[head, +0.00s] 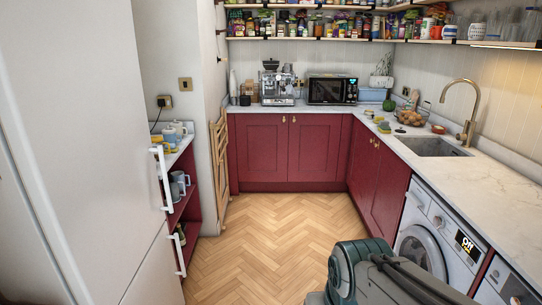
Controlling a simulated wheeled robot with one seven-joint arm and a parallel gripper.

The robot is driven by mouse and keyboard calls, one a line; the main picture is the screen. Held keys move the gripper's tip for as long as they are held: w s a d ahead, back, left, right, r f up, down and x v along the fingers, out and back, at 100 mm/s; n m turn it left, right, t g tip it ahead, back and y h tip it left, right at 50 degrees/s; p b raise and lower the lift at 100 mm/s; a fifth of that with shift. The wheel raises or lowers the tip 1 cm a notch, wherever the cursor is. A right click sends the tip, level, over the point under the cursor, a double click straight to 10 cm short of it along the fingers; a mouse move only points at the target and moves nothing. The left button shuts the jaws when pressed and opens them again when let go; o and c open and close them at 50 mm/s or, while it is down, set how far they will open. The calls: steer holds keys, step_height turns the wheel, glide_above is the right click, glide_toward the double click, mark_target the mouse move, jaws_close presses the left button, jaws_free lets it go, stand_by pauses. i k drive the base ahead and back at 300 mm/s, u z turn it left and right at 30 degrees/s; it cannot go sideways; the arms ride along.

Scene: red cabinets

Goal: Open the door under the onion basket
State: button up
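The onion basket (410,117) is a wire basket holding round brownish items. It stands on the right-hand white counter, left of the tap. Below that counter are two dark red cabinet doors, a far door (361,160) and a near door (387,190). Both look shut, with small brass knobs close together near their top edges where they meet. The far door lies closer to the basket, though the angle makes the exact alignment hard to tell. My grey-green arm shows at the bottom right, in front of the washing machine. My gripper is out of the picture.
The herringbone floor (260,235) is clear up to the back cabinets (290,150). A washing machine (425,235) stands right of the near door. A white fridge (85,150) with long handles fills the left. A folded wooden chair (219,160) leans by the wall.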

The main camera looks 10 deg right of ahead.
mark_target(361, 158)
steer(key=z, duration=0.3)
steer(key=i, duration=1.55)
steer(key=z, duration=0.3)
steer(key=i, duration=2.85)
steer(key=u, duration=0.25)
